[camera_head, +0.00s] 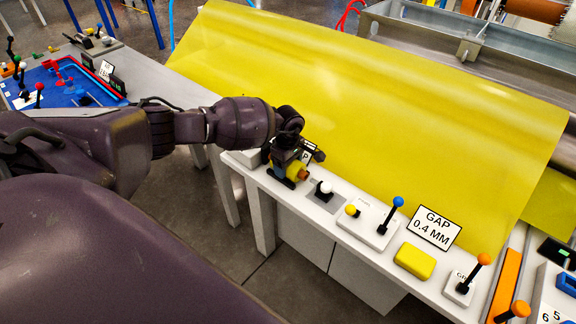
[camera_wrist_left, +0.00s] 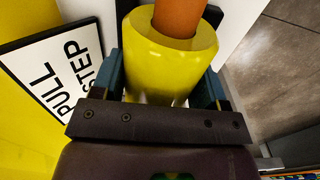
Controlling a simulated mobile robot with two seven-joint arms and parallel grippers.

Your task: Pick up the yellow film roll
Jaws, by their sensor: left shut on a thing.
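The yellow film roll (camera_head: 298,173) is a short yellow cylinder at the left end of the white bench ledge in the head view. In the left wrist view the yellow film roll (camera_wrist_left: 165,62) fills the space between the fingers, with an orange-brown core (camera_wrist_left: 180,14) sticking out of it. My left gripper (camera_head: 288,170) is shut on the roll, with one teal finger on each side. In the left wrist view my left gripper (camera_wrist_left: 166,82) hides the roll's near end. I cannot tell whether the roll touches the ledge. My right gripper is not in view.
A large yellow sheet (camera_head: 350,110) slopes behind the white ledge (camera_head: 290,198). On the ledge are a white-knobbed lever (camera_head: 325,189), a blue-knobbed lever (camera_head: 390,214), a yellow block (camera_head: 414,261) and a gap sign (camera_head: 434,228). A "PULL STEP" sign (camera_wrist_left: 50,75) stands close beside the gripper.

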